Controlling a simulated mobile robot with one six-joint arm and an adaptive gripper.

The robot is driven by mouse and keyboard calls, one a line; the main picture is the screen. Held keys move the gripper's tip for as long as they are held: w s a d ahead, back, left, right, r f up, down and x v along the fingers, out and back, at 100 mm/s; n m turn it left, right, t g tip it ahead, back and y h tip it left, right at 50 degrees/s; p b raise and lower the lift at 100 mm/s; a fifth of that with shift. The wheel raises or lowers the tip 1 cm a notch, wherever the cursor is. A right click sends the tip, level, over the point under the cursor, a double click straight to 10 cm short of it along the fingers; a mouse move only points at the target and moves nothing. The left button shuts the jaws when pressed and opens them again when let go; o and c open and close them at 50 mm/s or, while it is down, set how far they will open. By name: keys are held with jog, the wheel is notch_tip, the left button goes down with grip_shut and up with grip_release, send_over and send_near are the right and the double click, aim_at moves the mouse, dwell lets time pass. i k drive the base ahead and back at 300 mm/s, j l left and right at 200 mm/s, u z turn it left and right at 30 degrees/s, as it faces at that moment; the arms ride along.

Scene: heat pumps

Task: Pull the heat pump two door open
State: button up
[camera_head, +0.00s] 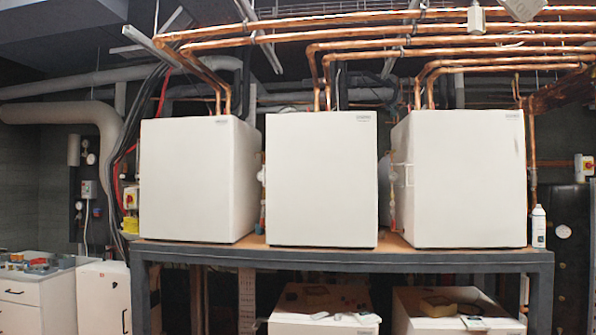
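Three white box-shaped heat pumps stand side by side on a raised bench: a left one (196,180), a middle one (321,180) and a right one (468,180). Each has a plain white front with a small label near the top right. I cannot read a number, so I cannot tell for certain which is heat pump two. All three fronts look closed, with no open gap showing. No handle is clear on the middle front. My gripper is not in this view.
The bench top edge (345,257) runs below the units. Copper pipes (370,40) pass overhead. A white bottle (538,226) stands at the bench's right end. Lower white units (325,308) under the bench carry small items. A drawer cabinet (38,300) is at far left.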

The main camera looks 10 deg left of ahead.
aim_at(322, 186)
jog(key=i+j+z, duration=0.1)
jog(key=i+j, duration=0.6)
